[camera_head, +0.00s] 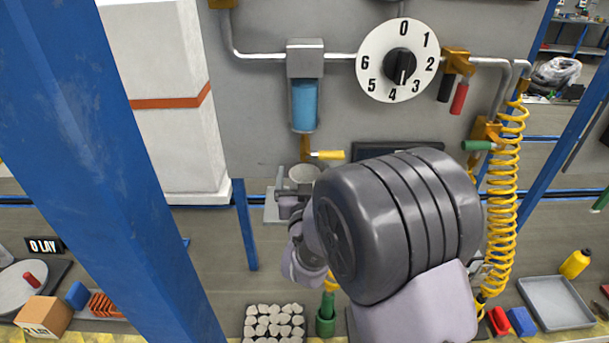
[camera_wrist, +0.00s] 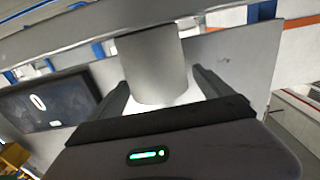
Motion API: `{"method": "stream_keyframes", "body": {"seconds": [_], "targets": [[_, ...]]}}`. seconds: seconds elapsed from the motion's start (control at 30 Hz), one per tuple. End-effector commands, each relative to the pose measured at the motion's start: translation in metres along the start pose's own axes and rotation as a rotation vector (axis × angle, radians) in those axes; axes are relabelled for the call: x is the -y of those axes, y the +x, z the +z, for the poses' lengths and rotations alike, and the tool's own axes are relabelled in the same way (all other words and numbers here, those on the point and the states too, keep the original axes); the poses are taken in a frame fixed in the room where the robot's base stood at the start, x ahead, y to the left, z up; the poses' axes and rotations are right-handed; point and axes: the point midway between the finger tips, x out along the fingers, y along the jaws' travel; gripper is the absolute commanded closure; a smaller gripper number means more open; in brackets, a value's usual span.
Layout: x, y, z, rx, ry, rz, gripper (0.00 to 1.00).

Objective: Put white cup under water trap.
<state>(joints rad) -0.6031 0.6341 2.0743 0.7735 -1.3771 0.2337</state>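The white cup (camera_head: 304,173) is below the water trap (camera_head: 304,98), a grey-capped unit with a blue bowl. A brass drain valve with a yellow handle (camera_head: 327,155) hangs between the trap and the cup. My gripper (camera_head: 292,196) is at the cup, mostly hidden by my dark wrist. In the wrist view the cup (camera_wrist: 155,65) stands between the two fingers of my gripper (camera_wrist: 159,78). A bright strip shows between the cup and the right finger, so the gripper looks open around it. The cup's base contact is hidden.
A small grey plate (camera_head: 274,213) lies beside the cup. A dial (camera_head: 398,60) and pipes are on the wall above. A yellow coiled hose (camera_head: 503,200) hangs at right. A blue post (camera_head: 110,170) stands at left. A tray of white stones (camera_head: 273,322) lies below.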

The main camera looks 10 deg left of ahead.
Motion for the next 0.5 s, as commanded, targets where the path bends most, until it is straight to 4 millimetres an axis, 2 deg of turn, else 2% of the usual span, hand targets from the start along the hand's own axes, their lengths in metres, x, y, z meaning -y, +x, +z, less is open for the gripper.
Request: {"method": "stream_keyframes", "body": {"seconds": [0.33,0.5], "targets": [[0.000,-0.001,-0.005,0.000,-0.001,-0.001,0.10],[0.001,-0.039,-0.003,0.002,-0.001,-0.002,0.10]]}}
